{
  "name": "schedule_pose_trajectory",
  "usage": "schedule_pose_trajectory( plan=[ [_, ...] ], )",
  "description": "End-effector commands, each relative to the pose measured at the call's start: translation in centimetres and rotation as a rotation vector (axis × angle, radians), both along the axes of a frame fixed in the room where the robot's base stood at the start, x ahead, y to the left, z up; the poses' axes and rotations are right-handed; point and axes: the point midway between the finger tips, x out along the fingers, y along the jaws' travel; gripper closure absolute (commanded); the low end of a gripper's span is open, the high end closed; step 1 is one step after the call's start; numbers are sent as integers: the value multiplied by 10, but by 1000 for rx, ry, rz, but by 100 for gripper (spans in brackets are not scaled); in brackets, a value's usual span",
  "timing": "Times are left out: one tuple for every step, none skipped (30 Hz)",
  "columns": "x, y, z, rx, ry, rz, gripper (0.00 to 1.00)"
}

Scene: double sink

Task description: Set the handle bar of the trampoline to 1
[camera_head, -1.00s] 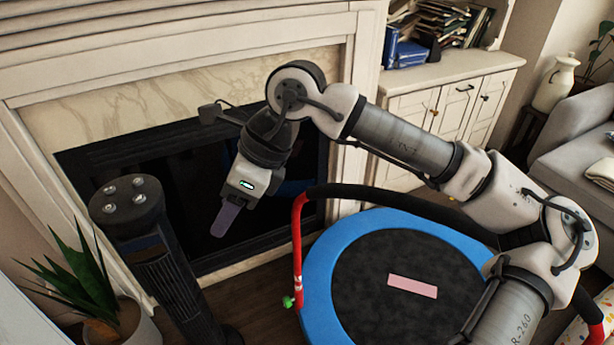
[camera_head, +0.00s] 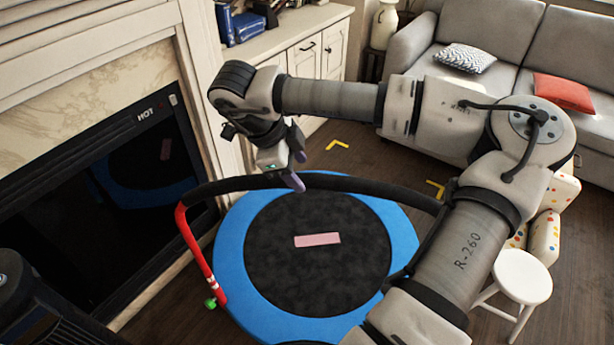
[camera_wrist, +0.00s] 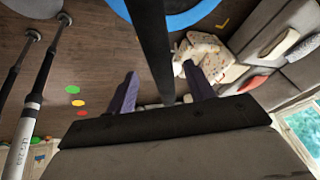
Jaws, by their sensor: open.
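The trampoline (camera_head: 238,278) has a blue rim and a dark mat with a pink patch. Its handle bar (camera_head: 375,192) has a black padded top that arches across the trampoline and a red post (camera_head: 195,245) on the left, with a green knob (camera_head: 210,303) low on it. My gripper (camera_head: 298,170), with purple fingers, is open at the padded top, left of its middle. In the wrist view, the black bar (camera_wrist: 152,45) runs lengthwise between the spread fingers of my gripper (camera_wrist: 160,68). I cannot tell whether they touch it. My arm hides the bar's right end.
A fireplace (camera_head: 140,180) with a dark glass front stands at the left. A white cabinet (camera_head: 310,60) is behind. A grey sofa (camera_head: 440,50) is at the back right, and a white stool (camera_head: 520,278) stands right of the trampoline. Dark floor lies between trampoline and sofa.

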Motion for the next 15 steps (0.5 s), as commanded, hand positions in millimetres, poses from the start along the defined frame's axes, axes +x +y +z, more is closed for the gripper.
schedule_pose_trajectory(
  plan=[
    [1, -4, -8, 2, 5, -1, 47],
    [2, -6, -13, 2, 4, 0, 47],
    [3, -9, -20, 3, 4, 0, 47],
    [3, -11, -24, 2, 4, 1, 47],
    [4, -13, -28, 2, 4, 1, 47],
    [5, -15, -33, 3, 3, 0, 47],
    [6, -16, -37, 3, 3, 0, 47],
    [6, -17, -40, 2, 2, 1, 47],
    [7, -19, -43, 3, 2, 1, 47],
    [7, -19, -45, 3, 2, 2, 47],
    [8, -20, -47, 2, 2, 2, 47],
    [8, -21, -49, 2, 2, 2, 47],
    [8, -21, -50, 2, 2, 2, 47],
    [8, -22, -51, 2, 2, 2, 47],
    [8, -22, -52, 2, 1, 2, 47]
  ],
)
